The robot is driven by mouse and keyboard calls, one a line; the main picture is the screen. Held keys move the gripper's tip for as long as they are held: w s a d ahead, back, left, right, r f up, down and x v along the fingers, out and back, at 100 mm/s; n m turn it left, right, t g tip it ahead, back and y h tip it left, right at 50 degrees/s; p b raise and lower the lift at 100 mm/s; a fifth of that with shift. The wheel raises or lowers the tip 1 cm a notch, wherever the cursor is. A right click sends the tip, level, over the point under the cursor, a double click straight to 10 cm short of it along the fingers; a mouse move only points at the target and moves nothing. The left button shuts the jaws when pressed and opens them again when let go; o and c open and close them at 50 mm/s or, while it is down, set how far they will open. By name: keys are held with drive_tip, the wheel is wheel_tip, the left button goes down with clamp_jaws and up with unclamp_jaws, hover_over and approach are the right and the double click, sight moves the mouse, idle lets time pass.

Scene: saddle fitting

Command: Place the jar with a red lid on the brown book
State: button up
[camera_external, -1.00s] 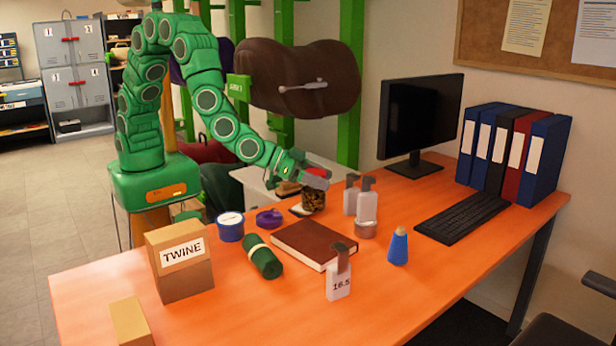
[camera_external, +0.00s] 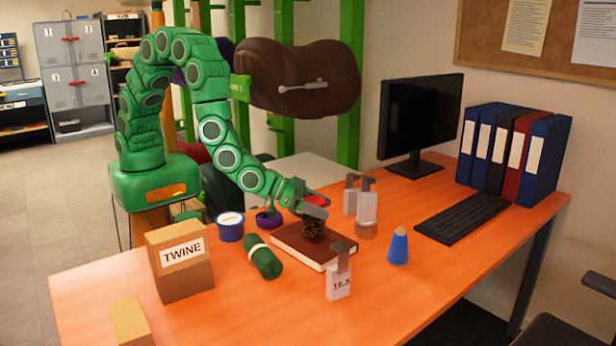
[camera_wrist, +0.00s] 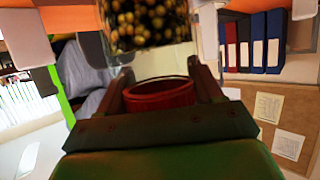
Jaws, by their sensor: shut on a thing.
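The jar with a red lid (camera_external: 313,228) is in my gripper (camera_external: 314,205), over the back part of the brown book (camera_external: 305,250). My gripper is shut around the red lid from above. In the wrist view the red lid (camera_wrist: 159,96) sits between the two fingers (camera_wrist: 158,90), and the jar's dark, speckled contents (camera_wrist: 148,22) show beyond it. The jar looks about upright. I cannot tell whether its base touches the book. The book lies flat on the orange table, and the jar and gripper hide part of its back.
A green roll (camera_external: 262,262) lies left of the book. A tag-marked bottle (camera_external: 339,284) stands at its front right corner. Pump bottles (camera_external: 366,206) and a small tin (camera_external: 366,230) stand behind right. A blue cone-shaped thing (camera_external: 398,247) stands to the right.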

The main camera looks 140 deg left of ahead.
drive_tip(key=shift+f, duration=0.55)
drive_tip(key=shift+f, duration=0.1)
drive_tip(key=o, duration=1.5)
drive_tip(key=shift+s+d+r, duration=0.15)
drive_tip(key=shift+r, duration=0.05)
drive_tip(key=v, duration=1.1)
drive_tip(key=shift+s+d+r, duration=0.1)
drive_tip(key=shift+s+d, duration=0.05)
drive_tip(key=shift+d, duration=0.05)
